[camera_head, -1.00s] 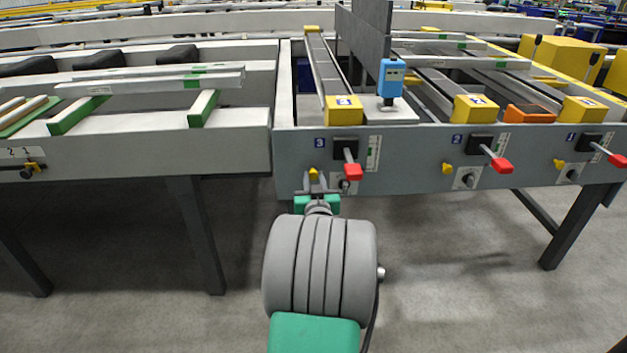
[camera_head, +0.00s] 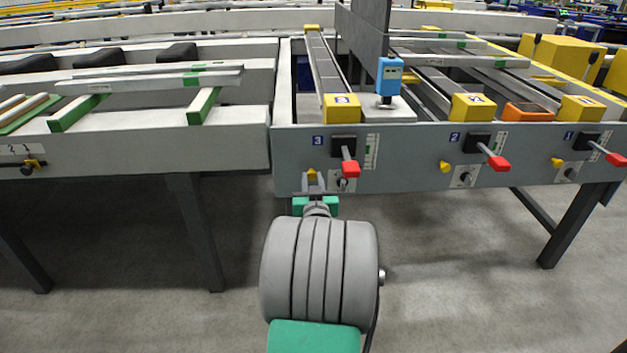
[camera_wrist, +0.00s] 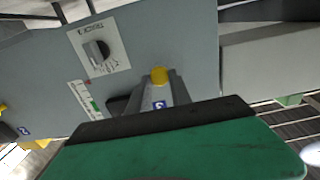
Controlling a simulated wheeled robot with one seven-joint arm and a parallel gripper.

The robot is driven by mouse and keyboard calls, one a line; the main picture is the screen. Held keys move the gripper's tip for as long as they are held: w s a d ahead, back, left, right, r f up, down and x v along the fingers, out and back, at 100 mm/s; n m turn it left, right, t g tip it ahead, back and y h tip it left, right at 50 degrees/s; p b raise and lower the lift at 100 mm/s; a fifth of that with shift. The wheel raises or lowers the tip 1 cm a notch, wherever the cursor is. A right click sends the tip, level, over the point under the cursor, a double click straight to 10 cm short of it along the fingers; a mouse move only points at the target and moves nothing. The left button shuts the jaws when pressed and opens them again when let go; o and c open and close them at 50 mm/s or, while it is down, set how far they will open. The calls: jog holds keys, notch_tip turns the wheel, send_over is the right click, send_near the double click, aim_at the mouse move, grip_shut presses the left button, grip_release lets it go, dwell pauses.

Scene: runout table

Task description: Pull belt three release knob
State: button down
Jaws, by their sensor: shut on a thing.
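The belt three release knob is a small yellow knob (camera_head: 312,174) on the grey front panel, below the "3" label. In the wrist view the yellow knob (camera_wrist: 159,75) shows between my fingertips. My gripper (camera_head: 314,184) is shut on it, its fingers pointing at the panel; it also fills the lower wrist view (camera_wrist: 160,88). The knob's stem is hidden by the fingers. Right of the knob are a black rotary dial (camera_head: 341,184) and the red-tipped lever (camera_head: 350,168) of belt three.
Belts two and one have their own yellow knobs (camera_head: 446,167) and red-tipped levers (camera_head: 498,163) farther right. A blue device (camera_head: 390,75) stands on the table above. Table legs (camera_head: 197,232) stand at left; the floor in front is open.

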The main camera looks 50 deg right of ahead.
jog(key=c, duration=1.1)
grip_release()
jog(key=shift+c, duration=0.2)
jog(key=p+v, duration=0.1)
jog(key=v, duration=0.7)
